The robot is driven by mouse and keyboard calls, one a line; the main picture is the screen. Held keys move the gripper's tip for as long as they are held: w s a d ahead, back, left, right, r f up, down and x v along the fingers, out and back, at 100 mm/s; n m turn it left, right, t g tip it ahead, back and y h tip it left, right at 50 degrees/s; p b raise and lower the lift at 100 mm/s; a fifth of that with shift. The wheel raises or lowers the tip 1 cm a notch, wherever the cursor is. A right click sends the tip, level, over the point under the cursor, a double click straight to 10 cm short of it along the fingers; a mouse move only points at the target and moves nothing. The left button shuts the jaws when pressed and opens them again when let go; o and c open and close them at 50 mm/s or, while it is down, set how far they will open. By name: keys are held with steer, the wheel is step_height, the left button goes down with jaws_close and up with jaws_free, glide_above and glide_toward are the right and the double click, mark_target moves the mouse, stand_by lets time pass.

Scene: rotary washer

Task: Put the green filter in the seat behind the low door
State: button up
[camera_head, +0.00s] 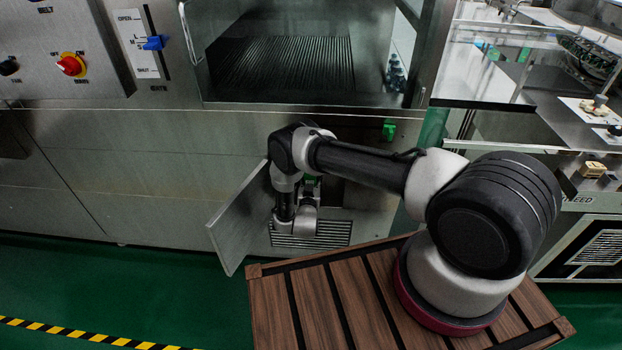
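The low door (239,218) hangs open to the left on the lower front of the washer. My arm reaches over to the opening beside it, and its wrist end is in front of or inside that opening. My fingertips are hidden behind the wrist links, so I cannot see whether they are open or shut. A small green patch (312,181) shows between the arm links at the opening; I cannot tell whether it is the green filter. The seat is hidden by my arm.
A slotted grille (337,233) lies below the opening. A green block (389,131) sits on the panel at its upper right. Above is an open chamber with a ribbed floor (285,68). A control panel (62,50) is at left. Green floor (110,285) is clear at lower left.

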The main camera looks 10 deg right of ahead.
steer(key=shift+f, duration=0.1)
steer(key=o, duration=1.1)
steer(key=shift+o, duration=0.2)
steer(key=v, duration=1.2)
